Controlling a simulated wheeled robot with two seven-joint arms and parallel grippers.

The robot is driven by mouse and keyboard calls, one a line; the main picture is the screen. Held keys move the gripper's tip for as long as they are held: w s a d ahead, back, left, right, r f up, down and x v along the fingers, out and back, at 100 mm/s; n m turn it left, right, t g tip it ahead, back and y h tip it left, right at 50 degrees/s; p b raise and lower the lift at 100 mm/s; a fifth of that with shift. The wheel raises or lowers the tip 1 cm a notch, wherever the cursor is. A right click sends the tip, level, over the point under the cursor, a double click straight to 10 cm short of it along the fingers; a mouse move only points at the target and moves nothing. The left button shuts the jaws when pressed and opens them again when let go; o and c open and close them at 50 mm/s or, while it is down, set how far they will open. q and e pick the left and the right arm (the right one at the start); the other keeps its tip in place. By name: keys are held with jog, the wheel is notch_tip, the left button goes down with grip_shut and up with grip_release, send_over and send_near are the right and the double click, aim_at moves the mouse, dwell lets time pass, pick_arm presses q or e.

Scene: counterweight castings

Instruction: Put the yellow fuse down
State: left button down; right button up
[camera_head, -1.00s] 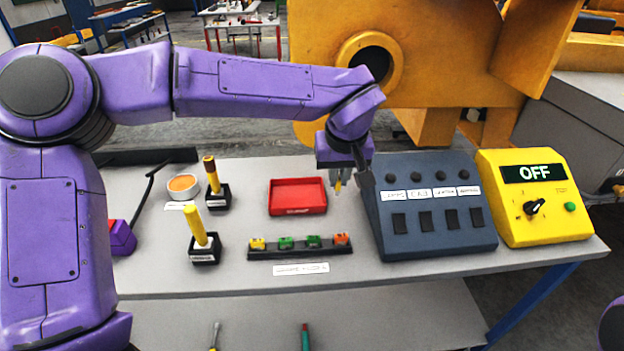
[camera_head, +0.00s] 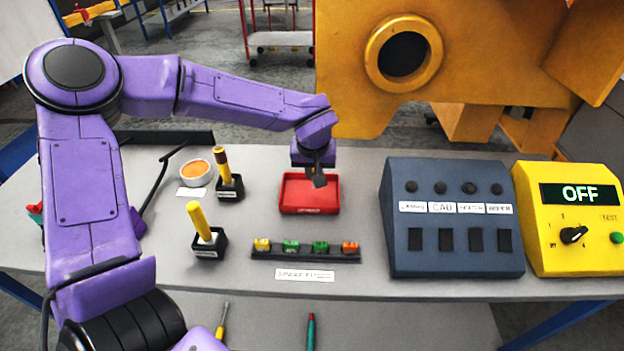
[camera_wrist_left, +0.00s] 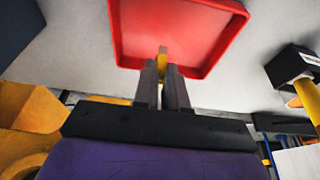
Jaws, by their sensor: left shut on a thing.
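My left gripper (camera_head: 317,178) is over the red tray (camera_head: 292,207) in the head view, and its fingers hide part of the tray. In the left wrist view the gripper (camera_wrist_left: 163,75) is shut on the yellow fuse (camera_wrist_left: 162,58), which shows between the fingertips. The fuse overlaps the near rim of the red tray (camera_wrist_left: 243,14) there; I cannot tell whether it touches the tray. The tray floor that shows is empty. In the head view the held fuse is hidden by the gripper. My right gripper is in neither current view.
A black rack (camera_head: 305,254) holds several coloured fuses in front of the tray. Two yellow-handled tools (camera_head: 203,224) (camera_head: 222,165) stand in black holders at left, near a white bowl (camera_head: 195,172). A blue-grey switch box (camera_head: 450,255) and a yellow box reading OFF (camera_head: 570,255) stand at right.

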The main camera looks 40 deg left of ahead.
pick_arm(q)
jog(key=f, duration=0.1)
jog(key=s+f, duration=0.1)
jog(key=f, duration=0.1)
jog(key=shift+s+a, duration=0.15)
jog(key=shift+a, duration=0.25)
jog(key=shift+w+d+f, duration=0.1)
jog(key=shift+w+f, duration=0.15)
jog(key=shift+w, duration=0.05)
jog(key=c, duration=1.2)
grip_release()
jog(key=shift+s, duration=0.1)
jog(key=v, duration=1.2)
jog(key=shift+r+p, duration=0.15)
jog(key=shift+p, duration=0.15)
